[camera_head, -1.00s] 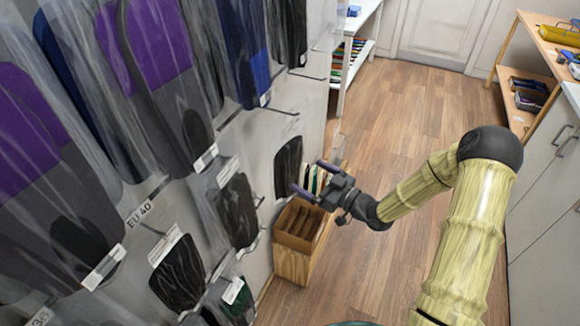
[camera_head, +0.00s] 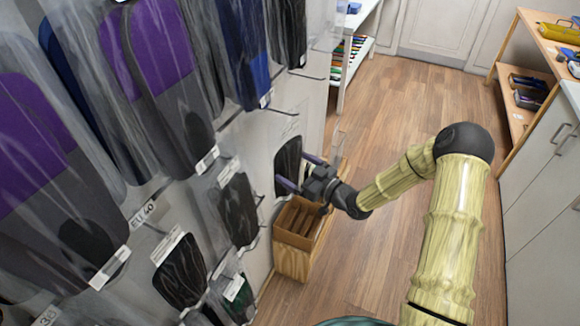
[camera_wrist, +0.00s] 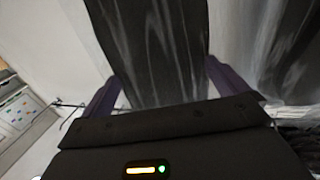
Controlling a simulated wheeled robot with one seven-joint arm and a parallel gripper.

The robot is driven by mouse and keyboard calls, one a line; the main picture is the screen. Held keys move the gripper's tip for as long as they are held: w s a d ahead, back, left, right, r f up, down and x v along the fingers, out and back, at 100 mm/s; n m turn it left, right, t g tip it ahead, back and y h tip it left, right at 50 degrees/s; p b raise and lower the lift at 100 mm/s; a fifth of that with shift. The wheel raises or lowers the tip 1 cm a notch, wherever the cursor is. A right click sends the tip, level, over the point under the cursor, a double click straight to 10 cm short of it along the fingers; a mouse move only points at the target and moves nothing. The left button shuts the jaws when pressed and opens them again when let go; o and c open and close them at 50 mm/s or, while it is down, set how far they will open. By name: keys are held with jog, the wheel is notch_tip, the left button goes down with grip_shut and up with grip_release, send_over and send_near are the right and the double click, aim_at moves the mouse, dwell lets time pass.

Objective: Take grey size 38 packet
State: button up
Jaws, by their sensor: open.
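A dark grey insole packet (camera_head: 287,166) in clear plastic hangs on the wall rack near the middle of the head view. My gripper (camera_head: 297,172) is open, with its two purple fingers at this packet. In the wrist view the dark packet (camera_wrist: 155,45) fills the centre, between the spread fingers of my gripper (camera_wrist: 162,80), one on each side. I cannot tell whether either finger touches it. No size label is readable on this packet. More dark packets hang nearer, such as one dark packet (camera_head: 237,208) to its left.
Purple-and-grey insoles (camera_head: 152,70) hang at upper left. Rail labels read EU 40 (camera_head: 143,214) and 38 (camera_head: 46,317). A wooden box (camera_head: 293,258) stands on the floor below my gripper. Wooden floor (camera_head: 385,110) lies open to the right, with cabinets (camera_head: 535,170) beyond.

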jog(key=c, duration=1.1)
jog(key=shift+r, duration=0.15)
jog(key=shift+r, duration=0.7)
jog(key=s+d+b, duration=0.1)
jog(key=s+d, duration=0.1)
jog(key=d, duration=0.3)
jog(key=s+d, duration=0.2)
jog(key=d, duration=0.4)
jog(key=s+d+b, duration=0.1)
jog(key=s+d, duration=0.1)
jog(key=d, duration=0.4)
jog(key=shift+b, duration=0.3)
jog(key=shift+f, duration=0.1)
